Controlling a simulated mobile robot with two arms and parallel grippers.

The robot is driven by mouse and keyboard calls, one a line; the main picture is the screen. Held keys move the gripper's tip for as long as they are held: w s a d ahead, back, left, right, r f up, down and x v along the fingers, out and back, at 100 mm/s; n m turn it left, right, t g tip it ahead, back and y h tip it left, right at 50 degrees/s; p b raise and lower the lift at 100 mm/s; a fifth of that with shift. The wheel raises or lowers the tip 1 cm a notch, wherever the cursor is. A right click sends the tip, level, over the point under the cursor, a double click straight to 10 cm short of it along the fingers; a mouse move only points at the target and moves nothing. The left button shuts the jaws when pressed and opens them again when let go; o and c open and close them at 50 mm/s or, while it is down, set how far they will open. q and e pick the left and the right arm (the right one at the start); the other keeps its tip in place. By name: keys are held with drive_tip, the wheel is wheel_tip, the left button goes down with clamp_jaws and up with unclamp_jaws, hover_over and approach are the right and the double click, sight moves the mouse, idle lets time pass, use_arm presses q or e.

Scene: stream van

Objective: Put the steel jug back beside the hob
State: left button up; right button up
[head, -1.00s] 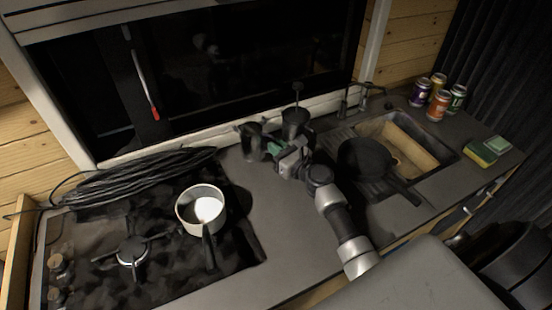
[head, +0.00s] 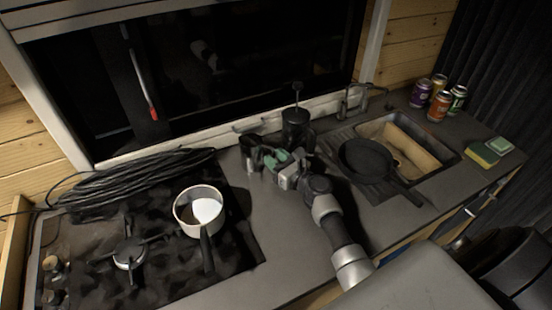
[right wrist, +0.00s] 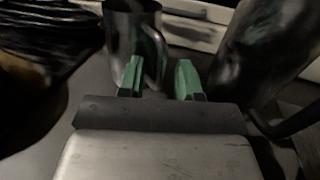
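The steel jug (right wrist: 125,35) stands upright on the worktop at the upper left of the right wrist view, its handle (right wrist: 160,58) turned toward my gripper. In the head view the dark jug (head: 249,146) is between the hob (head: 130,255) and the cafetiere (head: 296,130), partly hidden by my gripper. My right gripper (head: 268,158) is close to the jug. In the right wrist view its green fingers (right wrist: 160,80) are apart, with the jug's handle just beyond the gap. I cannot tell whether they touch it. My left gripper is not in view.
A white pan (head: 187,208) stands on the hob, with a coil of black cable (head: 130,178) behind it. A dark frying pan (head: 365,157) lies by the sink (head: 440,145). Several cans (head: 438,106) and sponges (head: 483,155) are at the right. Worktop is clear between hob and gripper.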

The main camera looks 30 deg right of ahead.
drive_tip(key=shift+s+r, duration=0.1)
drive_tip(key=shift+r, duration=0.05)
drive_tip(key=b+v, duration=0.1)
drive_tip(key=v, duration=0.9)
drive_tip(key=shift+s+d, duration=0.1)
drive_tip(key=shift+s, duration=0.2)
drive_tip(key=shift+s+d, duration=0.1)
drive_tip(key=shift+s, duration=0.5)
idle(0.7)
